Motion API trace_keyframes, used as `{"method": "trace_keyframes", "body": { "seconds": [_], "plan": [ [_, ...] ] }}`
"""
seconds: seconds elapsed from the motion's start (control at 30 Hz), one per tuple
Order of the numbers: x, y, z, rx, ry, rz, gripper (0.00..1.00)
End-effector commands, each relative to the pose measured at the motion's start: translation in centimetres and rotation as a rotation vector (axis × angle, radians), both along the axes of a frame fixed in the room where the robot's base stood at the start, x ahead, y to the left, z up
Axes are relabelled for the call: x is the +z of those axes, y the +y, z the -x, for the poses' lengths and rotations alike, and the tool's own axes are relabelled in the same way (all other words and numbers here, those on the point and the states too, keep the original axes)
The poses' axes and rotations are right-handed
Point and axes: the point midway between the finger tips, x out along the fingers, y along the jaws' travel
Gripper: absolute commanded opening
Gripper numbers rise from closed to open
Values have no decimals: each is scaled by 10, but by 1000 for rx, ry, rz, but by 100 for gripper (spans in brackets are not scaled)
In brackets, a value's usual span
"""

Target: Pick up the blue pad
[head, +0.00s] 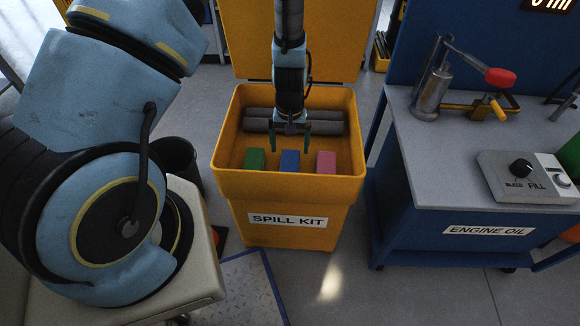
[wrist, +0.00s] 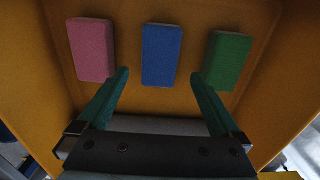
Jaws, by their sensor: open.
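The blue pad (head: 290,161) stands in the yellow spill kit bin, between a green pad (head: 254,159) and a pink pad (head: 326,162). My gripper (head: 291,150) hangs over the bin, pointing down, open and empty. In the wrist view, the blue pad (wrist: 161,55) lies beyond the fingertips, roughly midway between the two green fingers of my gripper (wrist: 158,78). The pink pad (wrist: 91,50) is on the left there and the green pad (wrist: 228,60) on the right. The fingers do not appear to touch any pad.
The yellow bin (head: 234,190) has its lid (head: 345,40) raised at the back. Grey rolls (head: 258,120) lie along its rear inside. A blue engine oil cart (head: 447,236) stands to the right. A dark bucket (head: 177,160) is left of the bin.

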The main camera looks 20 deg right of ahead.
Motion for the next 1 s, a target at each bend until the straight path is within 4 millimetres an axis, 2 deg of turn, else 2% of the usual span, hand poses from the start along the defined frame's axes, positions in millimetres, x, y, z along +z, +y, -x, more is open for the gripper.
{"method": "trace_keyframes", "body": {
  "seconds": [0.1, 0.27, 0.6, 0.9, 1.0],
  "plan": [
    [-14, 1, 0, 2, 0, 0, 100],
    [-23, 1, 1, 1, 1, 0, 100],
    [-66, 2, 5, 2, 1, 0, 100],
    [-70, 1, 5, 1, 0, 1, 100],
    [-70, 1, 5, 1, 0, 1, 89]
  ]
}}
